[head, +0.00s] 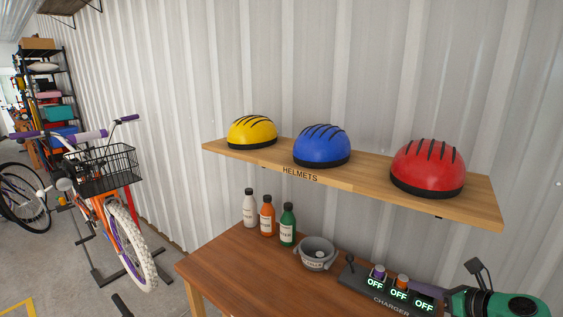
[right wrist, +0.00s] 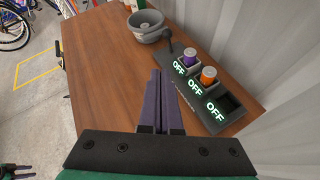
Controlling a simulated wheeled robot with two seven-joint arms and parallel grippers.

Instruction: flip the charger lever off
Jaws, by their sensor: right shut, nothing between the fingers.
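The charger (head: 390,299) is a dark grey strip on the wooden bench, with three slots and three green displays all reading OFF. A dark lever (head: 349,262) stands at its left end; it also shows in the right wrist view (right wrist: 168,38). My right gripper (head: 414,287) comes in from the right over the charger. In the right wrist view its fingers (right wrist: 159,74) are shut together and empty, apart from the lever. A dark tip at the bottom left of the head view seems to be my left gripper (head: 119,302); its jaws are unclear.
A purple-topped battery (right wrist: 190,58) and an orange-topped one (right wrist: 208,76) sit in two slots; the third looks empty. A grey bowl (head: 316,252) and several bottles (head: 267,216) stand left of the charger. A helmet shelf (head: 330,177) hangs above. The bench's left part is clear.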

